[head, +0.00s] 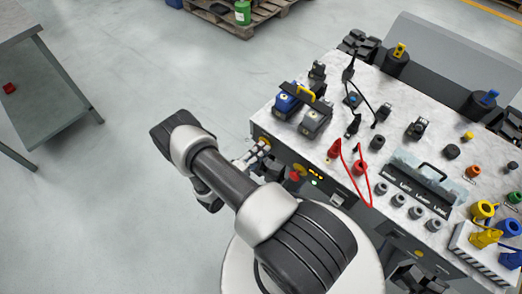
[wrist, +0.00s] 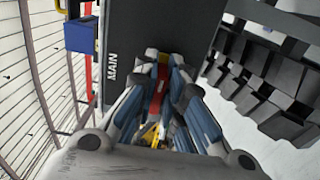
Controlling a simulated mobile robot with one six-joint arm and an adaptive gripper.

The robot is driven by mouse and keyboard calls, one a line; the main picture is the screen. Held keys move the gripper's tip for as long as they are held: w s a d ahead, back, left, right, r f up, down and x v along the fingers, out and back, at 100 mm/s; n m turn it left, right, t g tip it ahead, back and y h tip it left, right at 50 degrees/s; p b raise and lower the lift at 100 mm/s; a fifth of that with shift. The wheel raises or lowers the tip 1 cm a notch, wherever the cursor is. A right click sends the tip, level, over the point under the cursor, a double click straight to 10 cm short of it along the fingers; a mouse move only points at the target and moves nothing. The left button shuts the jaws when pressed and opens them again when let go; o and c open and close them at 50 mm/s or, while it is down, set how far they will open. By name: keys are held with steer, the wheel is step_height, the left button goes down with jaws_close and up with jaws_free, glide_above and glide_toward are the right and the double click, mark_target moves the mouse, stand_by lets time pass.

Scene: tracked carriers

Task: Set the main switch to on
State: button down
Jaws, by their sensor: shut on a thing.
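The main switch's red handle (wrist: 157,90) shows in the wrist view as a narrow strip between my fingers, with a bit of yellow (wrist: 151,134) near its lower end. The word MAIN (wrist: 111,68) is printed beside it on the dark panel. My gripper (wrist: 164,75) is closed on this handle, one finger on each side. In the head view my gripper (head: 260,157) is at the left end of the carrier's front panel. The fingers hide most of the switch, so I cannot tell its setting.
The carrier's light top (head: 385,150) bears blue and grey blocks (head: 302,110), cables, plugs and coloured caps. A red knob (head: 294,176) and a green lamp (head: 315,183) are on the panel close to my gripper. A grey table (head: 45,90) stands left; the floor between is clear.

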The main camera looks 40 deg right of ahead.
steer(key=c, duration=1.7)
jaws_free()
steer(key=a, duration=0.8)
steer(key=s+a, duration=0.1)
steer(key=a, duration=0.3)
steer(key=shift+r, duration=0.1)
